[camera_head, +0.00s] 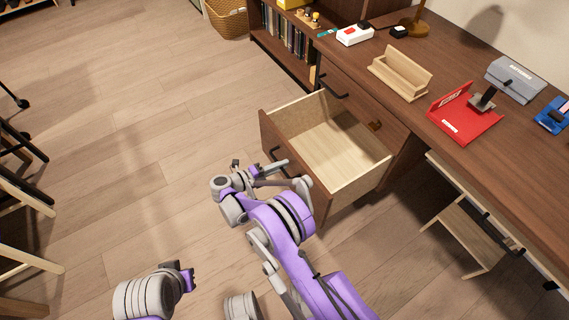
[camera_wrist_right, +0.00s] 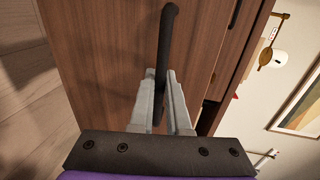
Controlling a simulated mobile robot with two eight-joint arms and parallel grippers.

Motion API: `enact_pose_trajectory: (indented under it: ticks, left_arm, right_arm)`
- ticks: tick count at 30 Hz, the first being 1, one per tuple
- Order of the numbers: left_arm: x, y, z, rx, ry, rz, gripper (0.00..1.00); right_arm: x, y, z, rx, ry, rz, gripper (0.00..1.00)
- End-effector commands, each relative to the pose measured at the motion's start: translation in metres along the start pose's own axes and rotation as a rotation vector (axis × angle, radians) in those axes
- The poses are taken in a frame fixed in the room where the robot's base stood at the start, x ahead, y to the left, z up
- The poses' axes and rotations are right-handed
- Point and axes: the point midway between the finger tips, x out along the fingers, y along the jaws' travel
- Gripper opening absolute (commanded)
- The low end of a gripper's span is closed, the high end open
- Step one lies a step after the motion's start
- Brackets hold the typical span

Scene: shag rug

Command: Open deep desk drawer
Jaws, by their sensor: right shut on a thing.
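The deep desk drawer (camera_head: 330,150) is pulled far out from the desk, and its pale wooden inside is empty. Its brown front also fills much of the right wrist view (camera_wrist_right: 110,60). My right gripper (camera_head: 284,165) is at the drawer front. In the right wrist view its two fingers (camera_wrist_right: 162,95) are shut on the dark bar handle (camera_wrist_right: 168,35). My left arm shows at the bottom left of the head view, with a dark, blurred end (camera_head: 187,277) over the floor, away from the drawer; its fingers are not clear.
The desk top (camera_head: 450,70) holds a wooden organizer (camera_head: 402,72), a red tray (camera_head: 465,115) and a grey box (camera_head: 515,78). Another drawer front with a dark handle (camera_head: 335,88) is above the open drawer. A bookshelf (camera_head: 285,35) stands behind.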

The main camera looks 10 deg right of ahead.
Motion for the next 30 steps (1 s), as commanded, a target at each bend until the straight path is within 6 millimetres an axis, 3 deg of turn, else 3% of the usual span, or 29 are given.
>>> enact_pose_trajectory:
  ticks: [12, 13, 18, 26, 30]
  left_arm:
    - [0.000, 0.000, 0.000, 0.000, 0.000, 0.000, 0.00]
    - [0.000, 0.000, 0.000, 0.000, 0.000, 0.000, 0.00]
    - [0.000, 0.000, 0.000, 0.000, 0.000, 0.000, 0.00]
    - [0.000, 0.000, 0.000, 0.000, 0.000, 0.000, 0.00]
    - [-0.002, 0.000, 0.000, 0.000, 0.000, 0.000, 0.00]
  right_arm:
    - [-0.002, 0.000, 0.000, 0.000, 0.001, -0.001, 0.00]
    - [-0.002, 0.000, 0.000, 0.000, 0.001, -0.001, 0.16]
    - [-0.002, 0.000, 0.000, 0.000, 0.000, -0.001, 0.44]
    - [-0.002, 0.000, 0.000, 0.000, 0.000, 0.000, 0.44]
    - [-0.012, 0.000, 0.001, 0.000, -0.002, 0.000, 0.44]
